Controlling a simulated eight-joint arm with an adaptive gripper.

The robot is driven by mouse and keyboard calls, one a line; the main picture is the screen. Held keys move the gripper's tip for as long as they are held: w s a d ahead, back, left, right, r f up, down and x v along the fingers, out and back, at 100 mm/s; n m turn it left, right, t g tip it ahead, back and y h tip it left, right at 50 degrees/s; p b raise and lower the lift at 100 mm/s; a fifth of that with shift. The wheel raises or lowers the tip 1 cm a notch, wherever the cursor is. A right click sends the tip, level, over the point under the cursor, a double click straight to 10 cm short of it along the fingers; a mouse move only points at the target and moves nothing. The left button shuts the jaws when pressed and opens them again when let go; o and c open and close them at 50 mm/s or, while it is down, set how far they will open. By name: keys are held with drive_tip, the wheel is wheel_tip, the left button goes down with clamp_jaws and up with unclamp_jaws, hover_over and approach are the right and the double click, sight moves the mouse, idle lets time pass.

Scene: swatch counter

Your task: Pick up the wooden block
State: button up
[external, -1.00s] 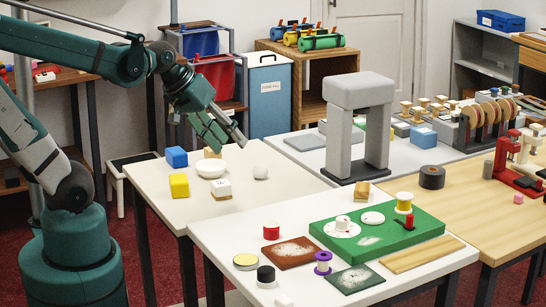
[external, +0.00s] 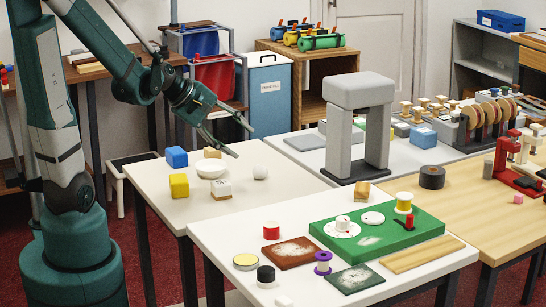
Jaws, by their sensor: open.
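A small tan wooden block (external: 212,152) stands on the white left table (external: 280,190), just behind the white bowl (external: 211,171), which hides its lower part. Another wood-coloured block (external: 362,190), with a darker patch, sits on the front table. My gripper (external: 244,143) is open and empty. Its two fingers are spread and point down to the right, above the back of the left table. In the picture, the fingertips are to the right of the tan block; the exact height and depth are hard to tell.
A blue cube (external: 176,157), a yellow cube (external: 179,185), a white block (external: 221,188) and a white ball (external: 260,172) surround the bowl. A grey arch (external: 344,130) stands to the right. The left table's right part is clear.

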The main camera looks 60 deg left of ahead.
drive_tip(key=a+f+n+t, duration=0.2)
drive_tip(key=a+f+n, duration=0.2)
drive_tip(key=a+n, duration=0.7)
drive_tip(key=n+t+y, duration=0.2)
drive_tip(key=n, duration=0.5)
approach(212, 148)
drive_tip(key=shift+w+d+r+b, duration=0.15)
drive_tip(key=shift+w+d+b, duration=0.3)
drive_tip(key=shift+w, duration=0.15)
drive_tip(key=shift+s+a+f+n, duration=0.3)
drive_tip(key=shift+s+f, duration=0.05)
drive_tip(key=shift+f, duration=0.15)
drive_tip(key=shift+w, duration=0.1)
drive_tip(key=shift+x, duration=1.2)
drive_tip(key=shift+w+b, duration=0.1)
drive_tip(key=shift+b, duration=0.2)
drive_tip(key=shift+b+x, duration=0.75)
drive_tip(key=shift+x, duration=1.75)
drive_tip(key=shift+w, duration=0.1)
